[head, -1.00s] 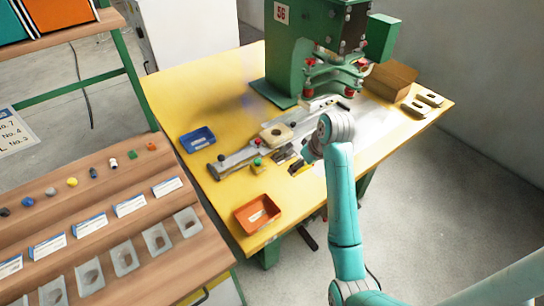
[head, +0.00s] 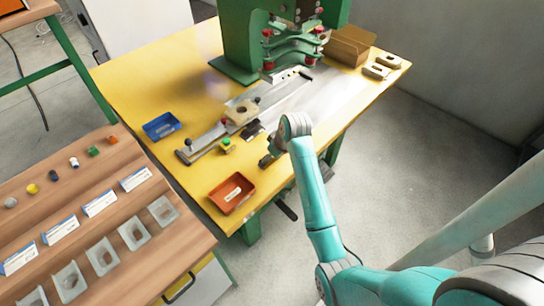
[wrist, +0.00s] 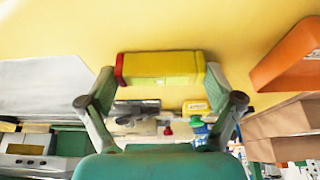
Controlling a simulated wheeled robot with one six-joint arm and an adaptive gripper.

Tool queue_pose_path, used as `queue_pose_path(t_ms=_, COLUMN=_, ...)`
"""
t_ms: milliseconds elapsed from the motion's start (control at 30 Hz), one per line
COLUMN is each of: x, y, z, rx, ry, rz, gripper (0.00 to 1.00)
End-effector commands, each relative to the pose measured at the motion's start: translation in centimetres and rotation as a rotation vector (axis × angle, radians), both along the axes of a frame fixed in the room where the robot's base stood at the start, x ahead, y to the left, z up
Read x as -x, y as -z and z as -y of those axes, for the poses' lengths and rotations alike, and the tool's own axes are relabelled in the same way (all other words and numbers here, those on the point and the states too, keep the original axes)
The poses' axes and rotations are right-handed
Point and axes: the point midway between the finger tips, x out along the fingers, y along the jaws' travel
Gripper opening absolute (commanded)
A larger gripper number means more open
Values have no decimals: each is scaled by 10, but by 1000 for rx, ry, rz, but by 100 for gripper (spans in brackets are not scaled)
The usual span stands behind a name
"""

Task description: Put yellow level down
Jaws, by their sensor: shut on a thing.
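The yellow level (wrist: 160,68), a small yellow block with a red end at left, is between my gripper's fingertips (wrist: 160,78) in the wrist view. The fingers are shut on its two ends. In the head view my gripper (head: 267,160) is low over the front edge of the yellow worktable (head: 130,80), right of the orange-red tray. I cannot make out the level there. Whether it touches the table is unclear.
The orange-red tray (head: 232,193) and blue tray (head: 162,126) stand on the table. A yellow-based green button (head: 227,146) and a metal slide rail (head: 200,146) lie left of my gripper. The green press (head: 245,45) and cardboard box (head: 350,46) are behind.

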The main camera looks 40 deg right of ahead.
Motion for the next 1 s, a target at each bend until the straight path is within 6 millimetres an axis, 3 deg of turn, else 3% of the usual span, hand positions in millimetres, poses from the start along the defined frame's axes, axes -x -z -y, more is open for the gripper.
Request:
queue_pose_path(t_ms=133, x=0, y=2, z=0, rx=0, ry=0, rz=-1, gripper=51)
queue_pose_path(t_ms=167, x=0, y=2, z=0, rx=-1, ry=0, rz=-1, gripper=93)
queue_pose_path(t_ms=200, x=0, y=2, z=0, rx=0, ry=0, rz=0, gripper=100)
queue_pose_path(t_ms=667, x=1, y=-6, z=0, rx=1, ry=0, rz=2, gripper=100)
queue_pose_path(t_ms=1000, x=25, y=-62, z=1, rx=2, ry=1, rz=3, gripper=100)
